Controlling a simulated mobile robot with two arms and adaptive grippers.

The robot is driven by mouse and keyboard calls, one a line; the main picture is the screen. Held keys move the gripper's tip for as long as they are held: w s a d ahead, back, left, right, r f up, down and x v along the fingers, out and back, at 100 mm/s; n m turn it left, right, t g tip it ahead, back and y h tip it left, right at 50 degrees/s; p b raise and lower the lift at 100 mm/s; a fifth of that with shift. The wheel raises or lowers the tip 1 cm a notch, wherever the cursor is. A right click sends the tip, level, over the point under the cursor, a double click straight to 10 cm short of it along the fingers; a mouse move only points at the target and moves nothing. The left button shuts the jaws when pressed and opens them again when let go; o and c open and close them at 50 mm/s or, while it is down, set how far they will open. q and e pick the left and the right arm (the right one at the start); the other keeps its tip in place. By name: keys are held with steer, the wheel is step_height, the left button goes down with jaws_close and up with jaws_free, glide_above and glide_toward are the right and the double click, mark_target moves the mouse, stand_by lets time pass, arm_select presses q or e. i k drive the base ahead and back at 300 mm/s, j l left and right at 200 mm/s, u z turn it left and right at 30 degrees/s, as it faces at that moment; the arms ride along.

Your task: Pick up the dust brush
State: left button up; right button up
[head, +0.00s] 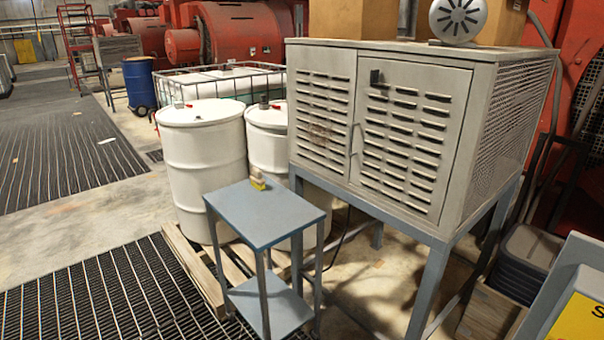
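A small tan and yellow object, which looks like the dust brush (257,182), sits on the top of a small blue-grey side table (270,220), near its far edge. It is too small in the head view to make out bristles or handle clearly. Neither of my grippers is in view.
White drums (203,165) stand on a wooden pallet (196,262) right behind the table. A louvred metal cabinet (400,130) on blue legs stands close on its right. A yellow sign (582,318) is at the lower right. Floor grating (110,295) lies open at the left.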

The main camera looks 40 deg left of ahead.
mark_target(257, 180)
steer(key=j+z, duration=0.25)
steer(key=j, duration=0.45)
steer(key=j+z, duration=0.2)
steer(key=j, duration=0.55)
steer(key=j+z, duration=0.25)
steer(key=j, duration=0.45)
steer(key=k+j+z, duration=0.2)
steer(key=j, duration=0.55)
steer(key=i, duration=0.1)
